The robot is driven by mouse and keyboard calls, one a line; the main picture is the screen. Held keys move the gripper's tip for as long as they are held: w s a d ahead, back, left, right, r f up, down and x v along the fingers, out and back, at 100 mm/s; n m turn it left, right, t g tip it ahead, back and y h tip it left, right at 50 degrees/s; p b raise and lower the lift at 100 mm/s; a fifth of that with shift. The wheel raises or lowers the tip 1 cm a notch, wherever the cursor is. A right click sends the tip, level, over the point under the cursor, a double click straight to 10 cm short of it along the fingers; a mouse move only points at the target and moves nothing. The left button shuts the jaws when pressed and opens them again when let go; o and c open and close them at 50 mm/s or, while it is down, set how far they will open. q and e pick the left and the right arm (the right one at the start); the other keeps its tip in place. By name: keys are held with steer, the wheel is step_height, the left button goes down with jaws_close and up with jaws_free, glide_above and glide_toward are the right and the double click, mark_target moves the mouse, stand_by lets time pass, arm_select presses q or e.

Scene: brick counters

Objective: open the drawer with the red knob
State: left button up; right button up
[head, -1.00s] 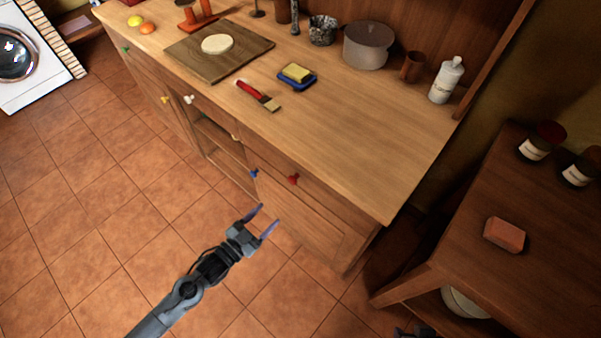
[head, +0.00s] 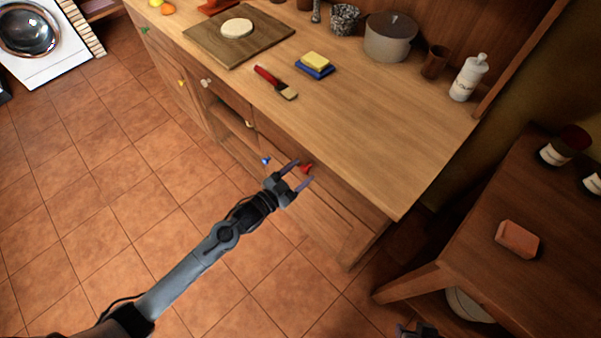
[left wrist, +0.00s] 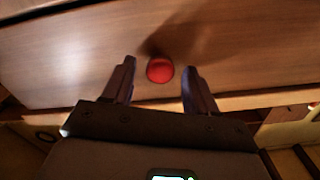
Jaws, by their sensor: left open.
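The red knob (head: 306,169) sits on the front of a wooden drawer (head: 342,192) below the right part of the counter. My left gripper (head: 299,173) is open, and its fingertips are at the knob in the head view. In the left wrist view the red knob (left wrist: 160,69) lies between the two open fingers (left wrist: 160,75), with a gap on each side. The drawer front (left wrist: 70,55) looks flush in that view. My right gripper (head: 415,330) shows only as a dark part at the bottom edge; its jaws cannot be made out.
A blue knob (head: 265,160) is just left of my left gripper. The counter top (head: 370,130) holds a brush (head: 276,82), a sponge on a blue dish (head: 315,66) and a pot (head: 390,38). A side table (head: 480,240) stands at right. The floor at left is clear.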

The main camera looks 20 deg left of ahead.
arm_select(q)
steer(key=shift+w+d, duration=0.1)
steer(key=shift+w, duration=0.2)
steer(key=shift+c, duration=0.2)
jaws_close()
